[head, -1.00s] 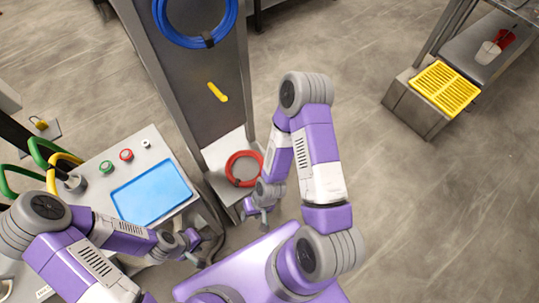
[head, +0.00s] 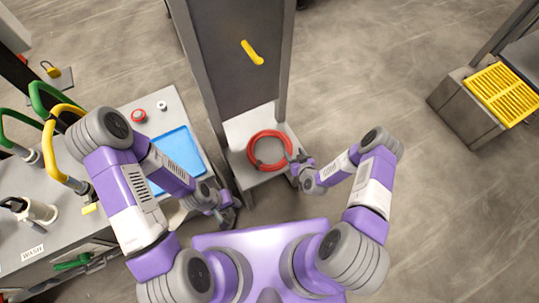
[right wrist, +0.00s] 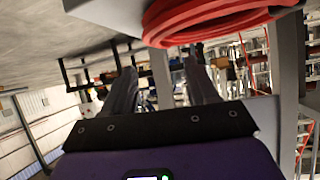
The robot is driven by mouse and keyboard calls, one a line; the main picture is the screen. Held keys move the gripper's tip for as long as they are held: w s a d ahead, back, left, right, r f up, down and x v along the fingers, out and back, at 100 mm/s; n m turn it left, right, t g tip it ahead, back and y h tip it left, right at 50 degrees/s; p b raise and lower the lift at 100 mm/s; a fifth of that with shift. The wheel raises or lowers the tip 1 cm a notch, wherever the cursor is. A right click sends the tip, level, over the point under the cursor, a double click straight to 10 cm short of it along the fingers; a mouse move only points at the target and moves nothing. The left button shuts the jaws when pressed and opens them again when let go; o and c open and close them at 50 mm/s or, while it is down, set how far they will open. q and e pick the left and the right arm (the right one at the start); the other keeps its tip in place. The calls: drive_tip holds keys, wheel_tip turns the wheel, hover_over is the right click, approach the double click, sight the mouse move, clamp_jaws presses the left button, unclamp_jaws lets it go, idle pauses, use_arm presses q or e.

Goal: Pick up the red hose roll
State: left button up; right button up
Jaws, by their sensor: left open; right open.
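The red hose roll (head: 269,135) lies flat as a ring on the pale lower shelf (head: 240,128) of the grey stand. My right gripper (head: 299,158) is open at the right edge of the roll, close to it. In the right wrist view the red hose roll (right wrist: 205,20) fills the top, beyond the open fingers (right wrist: 165,88), and nothing is between them. Whether a finger touches the hose I cannot tell. My left gripper (head: 228,212) is open and empty, left of the stand and near the front edge of the console.
A yellow hook (head: 252,52) sticks out of the stand's panel above the roll. A yellow grate (head: 503,93) stands at far right. Floor right of the stand is clear.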

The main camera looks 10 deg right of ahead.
sight(288, 142)
drive_tip(key=shift+w+d+f+t+b, duration=0.35)
drive_tip(key=shift+w+f, duration=0.2)
drive_tip(key=shift+f, duration=0.1)
drive_tip(key=b+x, duration=0.2)
drive_tip(key=x, duration=0.4)
drive_tip(key=shift+w+a+f+b, duration=0.1)
drive_tip(key=shift+a+f+b, duration=0.1)
drive_tip(key=shift+b, duration=0.2)
drive_tip(key=shift+w, duration=0.3)
drive_tip(key=shift+c, duration=0.3)
clamp_jaws()
